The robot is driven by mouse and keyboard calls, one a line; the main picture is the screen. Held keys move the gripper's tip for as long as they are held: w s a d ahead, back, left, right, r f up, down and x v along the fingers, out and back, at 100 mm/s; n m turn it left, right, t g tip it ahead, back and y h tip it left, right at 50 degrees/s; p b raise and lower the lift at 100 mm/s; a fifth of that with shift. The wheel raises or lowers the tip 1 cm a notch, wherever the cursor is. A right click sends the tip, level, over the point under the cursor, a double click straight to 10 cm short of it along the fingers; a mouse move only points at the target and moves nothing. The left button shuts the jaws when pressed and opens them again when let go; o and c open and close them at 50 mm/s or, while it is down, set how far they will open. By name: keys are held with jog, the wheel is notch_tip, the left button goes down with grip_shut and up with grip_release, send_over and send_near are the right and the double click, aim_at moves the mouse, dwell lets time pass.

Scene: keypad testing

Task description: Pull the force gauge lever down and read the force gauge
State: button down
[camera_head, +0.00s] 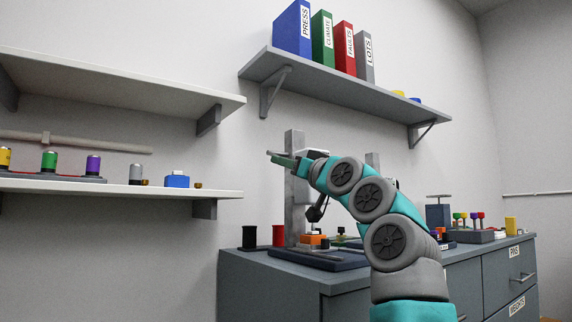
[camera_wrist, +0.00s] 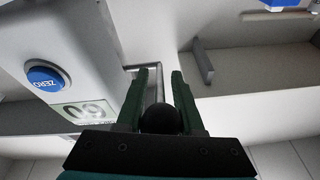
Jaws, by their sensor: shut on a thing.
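My gripper (camera_head: 284,160) is raised by the upper part of the grey test stand column (camera_head: 295,195) in the head view. In the wrist view its green fingers (camera_wrist: 159,76) are on either side of a dark round knob (camera_wrist: 160,119), shut on it. A metal lever rod (camera_wrist: 158,78) shows between the fingers. The pale force gauge (camera_wrist: 95,70) is at the left in the wrist view, with a blue ZERO button (camera_wrist: 45,77) and a display (camera_wrist: 85,112). The display digits are upside down and partly cut off, so I cannot read the full value. The gauge face is not visible in the head view.
An orange block (camera_head: 312,239) sits on the dark blue base (camera_head: 322,261) below. Black (camera_head: 249,236) and red (camera_head: 278,235) spools stand left on the grey cabinet (camera_head: 262,290). A binder shelf (camera_head: 330,88) hangs above; another shelf (camera_head: 100,188) is left.

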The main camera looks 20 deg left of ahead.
jog(key=c, duration=0.9)
grip_release()
jog(key=shift+d, duration=0.1)
jog(key=shift+b+v, duration=1.25)
jog(key=shift+v, duration=2.65)
jog(key=shift+f, duration=0.1)
